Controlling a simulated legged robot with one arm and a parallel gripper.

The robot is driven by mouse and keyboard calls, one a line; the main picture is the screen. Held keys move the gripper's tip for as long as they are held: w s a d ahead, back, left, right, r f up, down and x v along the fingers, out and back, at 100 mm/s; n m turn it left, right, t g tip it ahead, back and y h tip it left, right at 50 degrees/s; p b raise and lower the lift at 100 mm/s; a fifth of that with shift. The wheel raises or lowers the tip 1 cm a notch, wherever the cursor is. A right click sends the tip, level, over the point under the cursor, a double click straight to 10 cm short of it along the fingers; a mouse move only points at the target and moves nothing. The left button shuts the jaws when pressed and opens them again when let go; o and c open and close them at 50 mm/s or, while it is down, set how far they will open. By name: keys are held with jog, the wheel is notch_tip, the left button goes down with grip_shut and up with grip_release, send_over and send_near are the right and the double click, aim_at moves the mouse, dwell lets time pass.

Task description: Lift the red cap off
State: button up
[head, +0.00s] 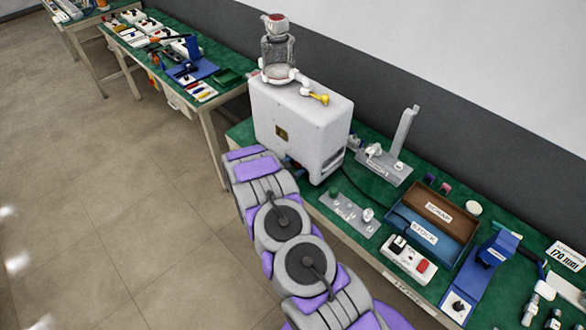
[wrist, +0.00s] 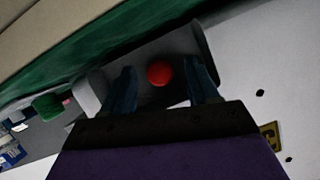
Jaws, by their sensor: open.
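The red cap (wrist: 159,73) shows in the wrist view as a small round red shape in a dark grey recess or bracket (wrist: 178,48) beside a large white surface (wrist: 260,70). My gripper (wrist: 160,68) is open, with one dark blue finger on each side of the cap and a visible gap on both sides. How far the fingertips are from it in depth I cannot tell. In the head view my arm reaches the lower front of the large white pump housing (head: 300,115); the cap there is hidden behind the arm.
A glass canister (head: 278,52) with a reddish top stands on the housing, beside a yellow-tipped fitting (head: 318,98). On the green bench to the right are a stock tray (head: 423,238), a scrap tray (head: 440,205), a red-button box (head: 409,262) and metal fixtures (head: 385,163). Floor is clear at left.

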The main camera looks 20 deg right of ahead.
jog(key=shift+a+r, duration=0.1)
jog(key=shift+a, duration=0.4)
jog(key=shift+c, duration=0.2)
jog(key=shift+d, duration=0.8)
jog(key=c, duration=0.6)
jog(key=shift+c, duration=0.8)
jog(key=shift+a, duration=0.4)
jog(key=c, duration=0.3)
jog(key=shift+a, duration=0.3)
jog(key=shift+s, duration=0.2)
jog(key=shift+s+a, duration=0.2)
jog(key=shift+a, duration=0.6)
jog(key=shift+d, duration=0.15)
jog(key=shift+s+a, duration=0.3)
jog(key=shift+a, duration=0.5)
jog(key=shift+s+a, duration=0.25)
jog(key=shift+a, duration=0.6)
jog(key=shift+s+a, duration=0.3)
jog(key=shift+a, duration=0.5)
